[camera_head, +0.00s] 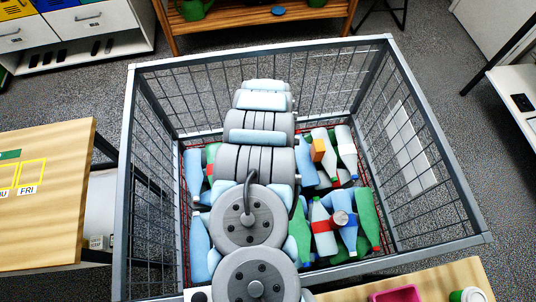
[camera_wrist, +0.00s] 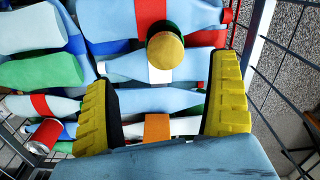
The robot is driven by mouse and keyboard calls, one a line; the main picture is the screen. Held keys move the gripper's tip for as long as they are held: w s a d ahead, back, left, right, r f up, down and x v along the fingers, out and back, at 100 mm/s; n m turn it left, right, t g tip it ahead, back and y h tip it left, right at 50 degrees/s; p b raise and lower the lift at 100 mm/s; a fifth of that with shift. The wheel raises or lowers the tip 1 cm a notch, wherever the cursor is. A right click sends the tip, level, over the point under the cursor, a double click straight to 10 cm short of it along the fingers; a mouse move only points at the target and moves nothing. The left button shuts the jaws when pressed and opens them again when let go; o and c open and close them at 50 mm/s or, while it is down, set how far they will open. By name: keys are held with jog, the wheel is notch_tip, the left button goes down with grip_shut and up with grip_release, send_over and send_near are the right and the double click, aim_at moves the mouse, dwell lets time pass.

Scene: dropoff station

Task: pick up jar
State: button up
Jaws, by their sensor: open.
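In the wrist view, a short round thing with a tan top and a dark side (camera_wrist: 165,52) looks like the jar. It rests on pale blue bottles in the wire crate (camera_head: 377,247). My gripper (camera_wrist: 162,72) is open, its two yellow ridged fingers wide apart. The jar appears between and just beyond the fingertips, with no visible contact on either side. In the head view my arm hides the gripper. A small orange-brown thing (camera_head: 317,150) shows there among the bottles; I cannot tell whether it is the jar.
Blue, green and white bottles (camera_head: 364,214) lie jumbled around. A red can (camera_wrist: 43,138) lies at lower left in the wrist view. The crate's mesh wall (camera_wrist: 283,85) is close on the right there. A wooden table (camera_head: 45,190) stands left of the crate.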

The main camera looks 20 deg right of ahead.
notch_tip(320, 180, down, 5)
jog(key=shift+r+b, duration=0.1)
jog(key=shift+b, duration=0.25)
jog(key=shift+w+d+f+b, duration=0.15)
jog(key=shift+f+b, duration=0.15)
jog(key=shift+f, duration=0.65)
jog(key=shift+w+f+b, duration=0.15)
jog(key=shift+f+b, duration=0.1)
jog(key=shift+f, duration=0.7)
jog(key=shift+f+b, duration=0.5)
jog(key=shift+f, duration=0.75)
jog(key=shift+c, duration=0.5)
jog(key=c, duration=1.3)
